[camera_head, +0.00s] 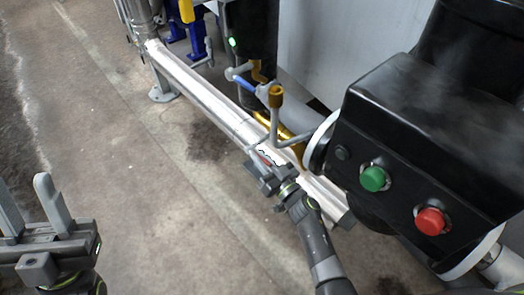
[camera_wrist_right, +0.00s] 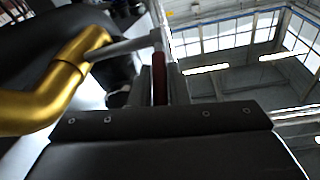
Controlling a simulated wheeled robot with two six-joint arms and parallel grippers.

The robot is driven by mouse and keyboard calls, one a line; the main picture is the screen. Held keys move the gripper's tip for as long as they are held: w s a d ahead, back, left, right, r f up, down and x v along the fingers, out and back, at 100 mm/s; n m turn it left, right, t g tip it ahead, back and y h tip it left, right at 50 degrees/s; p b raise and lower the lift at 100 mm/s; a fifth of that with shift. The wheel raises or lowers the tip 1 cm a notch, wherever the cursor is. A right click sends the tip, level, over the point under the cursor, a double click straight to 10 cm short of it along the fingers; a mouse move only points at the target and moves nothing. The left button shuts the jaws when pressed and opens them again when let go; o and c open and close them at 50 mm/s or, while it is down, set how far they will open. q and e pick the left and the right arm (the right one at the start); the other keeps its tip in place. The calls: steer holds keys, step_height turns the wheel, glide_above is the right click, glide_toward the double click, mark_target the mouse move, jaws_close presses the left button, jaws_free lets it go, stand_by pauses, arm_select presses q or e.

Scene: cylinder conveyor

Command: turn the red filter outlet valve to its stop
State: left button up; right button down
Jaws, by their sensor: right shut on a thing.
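A grey rod leads from the handle's top to the golden pipe (camera_wrist_right: 62,78). Most of the handle is hidden by the fingers. My left gripper (camera_head: 30,208) is at the lower left, open and empty, well away from the valve.
A black housing with a green button (camera_head: 374,179) and a red button (camera_head: 431,221) stands close to the right of my right arm. A long pale beam (camera_head: 205,93) runs diagonally behind the gripper. The floor at left is clear.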

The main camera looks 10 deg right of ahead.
steer(key=shift+w+r+g+p, duration=0.1)
steer(key=shift+r+g+p, duration=0.25)
steer(key=shift+p, duration=0.8)
arm_select(q)
steer(key=w+a+f+n+g+y+p, duration=0.2)
steer(key=w+a+f+n+g+y, duration=0.2)
steer(key=w+f+n+g+y, duration=0.75)
arm_select(e)
steer(key=shift+r+h, duration=0.15)
steer(key=shift+h, duration=0.15)
steer(key=shift+w+r+g+p, duration=0.15)
steer(key=shift+g+p, duration=0.1)
steer(key=shift+p, duration=0.45)
steer(key=shift+a+p, duration=0.1)
steer(key=shift+p, duration=0.6)
arm_select(q)
steer(key=s+d+f+m+g+h, duration=0.1)
steer(key=s+f+g+h, duration=0.1)
steer(key=s+f+g, duration=0.4)
steer(key=s+d+f+m+g+h, duration=0.1)
steer(key=s+f+g, duration=0.5)
steer(key=f, duration=0.6)
steer(key=shift+s+d+f+h, duration=0.35)
steer(key=shift+s+d+h, duration=0.15)
steer(key=shift+s, duration=0.2)
steer(key=shift+g, duration=0.25)
arm_select(e)
steer(key=c, duration=1.4)
jaws_free()
steer(key=shift+s, duration=0.25)
